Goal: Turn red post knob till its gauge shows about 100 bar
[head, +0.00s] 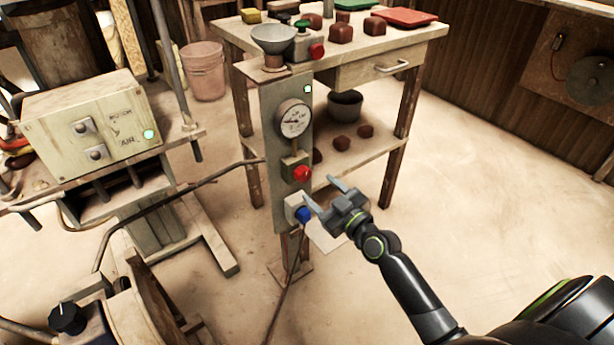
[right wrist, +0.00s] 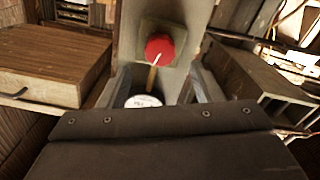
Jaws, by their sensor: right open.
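The red knob (head: 302,173) sits on the front of the grey post (head: 268,160), below a round white gauge (head: 294,119). The gauge has a dark needle, but its numbers are too small to read. A blue knob (head: 303,214) is lower on the same post. My right gripper (head: 320,192) is open and empty, just right of the post, near the height between the two knobs. In the right wrist view the red knob (right wrist: 160,47), with a pale pointer line, appears beyond the open fingers. The gauge (right wrist: 143,101) is partly hidden by the gripper body there. My left gripper is out of view.
A wooden table (head: 345,75) with a drawer and a lower shelf stands behind the post. A beige control box (head: 90,117) is at left. A hose (head: 150,200) runs to the post. The floor at right is clear.

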